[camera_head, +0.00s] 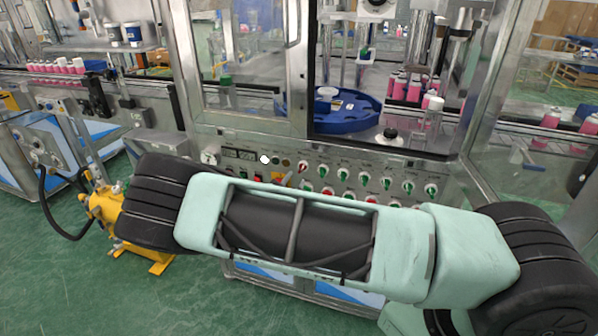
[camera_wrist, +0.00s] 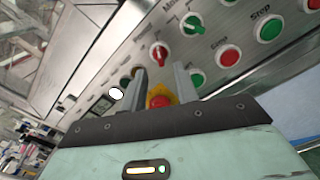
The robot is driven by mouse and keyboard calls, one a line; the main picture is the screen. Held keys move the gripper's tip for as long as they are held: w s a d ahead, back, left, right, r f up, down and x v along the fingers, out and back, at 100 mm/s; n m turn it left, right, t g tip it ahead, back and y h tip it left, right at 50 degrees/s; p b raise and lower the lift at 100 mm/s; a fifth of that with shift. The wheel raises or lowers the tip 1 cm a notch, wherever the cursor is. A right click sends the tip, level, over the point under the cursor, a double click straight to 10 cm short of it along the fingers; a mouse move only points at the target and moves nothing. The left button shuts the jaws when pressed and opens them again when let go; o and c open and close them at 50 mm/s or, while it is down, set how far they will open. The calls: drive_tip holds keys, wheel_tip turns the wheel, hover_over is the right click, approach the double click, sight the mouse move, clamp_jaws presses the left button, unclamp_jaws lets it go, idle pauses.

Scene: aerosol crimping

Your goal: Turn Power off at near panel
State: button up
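The near panel (camera_head: 245,163) runs along the front of the machine, below its glass door. In the wrist view a red rotary knob (camera_wrist: 158,53) with a pale pointer mark sits just beyond my fingertips; a red knob also shows in the head view (camera_head: 303,167). A red button on a yellow ring (camera_wrist: 160,101) shows between my fingers. My gripper (camera_wrist: 161,70) is open, its two fingers apart with nothing held. In the head view my gripper is hidden behind my arm.
A white lamp (camera_wrist: 116,93) glows on the left. Pink bottles (camera_head: 408,88) and a blue turntable (camera_head: 345,112) are behind the panel.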

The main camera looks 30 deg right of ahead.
sight(301, 171)
drive_tip(key=shift+p+x, duration=0.3)
drive_tip(key=shift+x, duration=2.25)
clamp_jaws()
